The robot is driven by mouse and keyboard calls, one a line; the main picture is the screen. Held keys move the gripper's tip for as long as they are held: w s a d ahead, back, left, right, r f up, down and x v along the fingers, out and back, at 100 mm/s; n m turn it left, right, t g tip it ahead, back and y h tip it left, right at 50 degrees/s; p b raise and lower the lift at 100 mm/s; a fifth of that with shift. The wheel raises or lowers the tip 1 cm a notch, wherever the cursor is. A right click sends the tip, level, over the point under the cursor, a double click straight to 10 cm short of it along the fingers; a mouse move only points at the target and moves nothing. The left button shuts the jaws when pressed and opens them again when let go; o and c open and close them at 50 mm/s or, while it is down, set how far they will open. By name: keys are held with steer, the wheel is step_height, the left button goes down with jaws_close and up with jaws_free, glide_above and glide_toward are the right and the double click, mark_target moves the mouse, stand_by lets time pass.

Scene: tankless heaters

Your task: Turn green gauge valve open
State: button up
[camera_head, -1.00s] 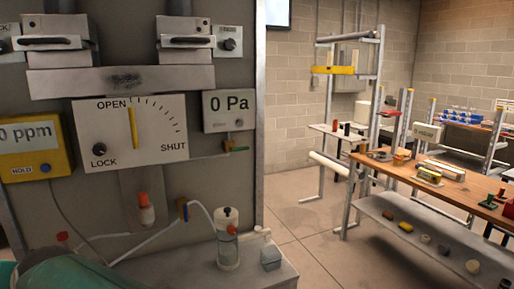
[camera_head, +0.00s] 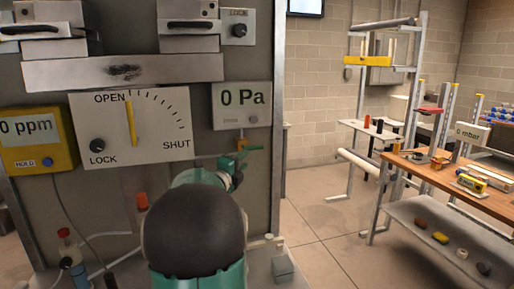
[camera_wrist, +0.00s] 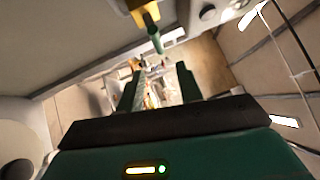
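The green gauge valve (camera_head: 250,149) is under the 0 Pa gauge (camera_head: 241,106) on the panel, with a yellow-orange body and a green lever that sticks out to the right. In the wrist view the valve (camera_wrist: 151,28) is at the top centre, beyond my fingertips, its green lever toward the fingers. My gripper (camera_wrist: 158,82) is open, with nothing visible held between its two green fingers. In the head view my gripper (camera_head: 232,171) is just below and left of the lever, partly hidden by my arm. I cannot tell whether it touches.
A white OPEN/LOCK/SHUT dial plate (camera_head: 131,126) and a yellow 0 ppm meter (camera_head: 38,139) are on the panel to the left. A small grey block (camera_head: 284,267) is on the ledge below. A workbench (camera_head: 455,180) stands at the right, with free floor between.

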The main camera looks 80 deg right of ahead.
mark_target(257, 147)
steer(key=x, duration=1)
steer(key=shift+w+d, duration=0.1)
steer(key=shift+d, duration=0.45)
jaws_close()
